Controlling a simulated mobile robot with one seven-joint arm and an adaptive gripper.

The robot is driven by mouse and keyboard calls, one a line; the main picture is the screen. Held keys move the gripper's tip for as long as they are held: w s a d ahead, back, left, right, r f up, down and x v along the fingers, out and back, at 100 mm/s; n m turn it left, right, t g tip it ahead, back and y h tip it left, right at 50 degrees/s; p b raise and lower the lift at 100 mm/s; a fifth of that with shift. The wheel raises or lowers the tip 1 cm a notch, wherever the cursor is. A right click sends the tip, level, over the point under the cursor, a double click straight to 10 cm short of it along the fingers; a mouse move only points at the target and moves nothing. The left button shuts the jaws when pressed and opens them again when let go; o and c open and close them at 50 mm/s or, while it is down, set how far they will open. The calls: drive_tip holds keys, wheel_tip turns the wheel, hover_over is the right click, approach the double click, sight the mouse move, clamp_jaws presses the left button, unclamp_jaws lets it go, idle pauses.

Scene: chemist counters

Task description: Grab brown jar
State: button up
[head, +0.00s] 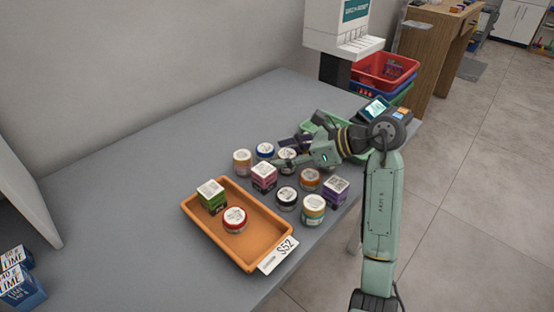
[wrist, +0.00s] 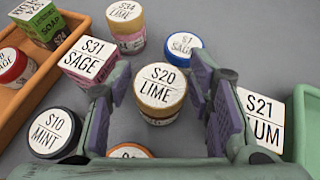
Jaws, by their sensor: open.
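A jar with a brownish-gold rim and a white lid marked S20 LIME (wrist: 162,88) stands upright on the counter. It also shows in the head view (head: 288,154), partly hidden by my gripper. My gripper (head: 287,150) is open, its fingers low over the counter. In the wrist view my gripper (wrist: 160,78) has one finger on each side of this jar, with nothing clamped. An orange-brown rimmed jar (head: 310,178) stands nearer the front; in the wrist view only its lid edge (wrist: 128,151) shows above my gripper's body.
Close by stand a pink S31 SAGE box (wrist: 90,60), a blue-rimmed S1 SAGE jar (wrist: 184,45), an S24 LIME jar (wrist: 125,20) and a black S10 MINT jar (wrist: 55,132). An orange tray (head: 192,212) lies front left. The back-left counter (head: 130,160) is clear.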

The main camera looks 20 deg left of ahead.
drive_tip(key=shift+d, duration=0.1)
drive_tip(key=shift+c, duration=0.3)
drive_tip(key=c, duration=0.9)
drive_tip(key=shift+r, duration=0.1)
